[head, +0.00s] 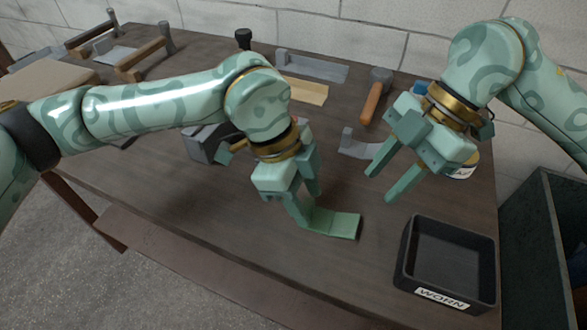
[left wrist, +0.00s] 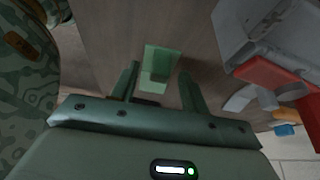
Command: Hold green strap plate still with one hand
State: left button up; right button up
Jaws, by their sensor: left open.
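The green strap plate (head: 336,223) is an angled piece with a flat part lying on the bench and an end rising under my left gripper. My left gripper (head: 306,200) points down at that raised end, fingers apart. In the left wrist view the plate (left wrist: 158,62) shows in the gap between the two open fingers (left wrist: 161,78); whether either finger touches it I cannot tell. My right gripper (head: 381,185) is open and empty above the bench, up and to the right of the plate.
A black tray labelled WORN (head: 408,276) stands at the front right. A grey bracket (head: 357,148) and an orange-handled hammer (head: 372,100) lie behind the plate. A grey vise (head: 200,146) is left of my left gripper. The bench in front of the plate is clear.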

pick_arm(q)
jog(key=shift+d+f, duration=0.2)
jog(key=shift+f, duration=0.35)
grip_shut()
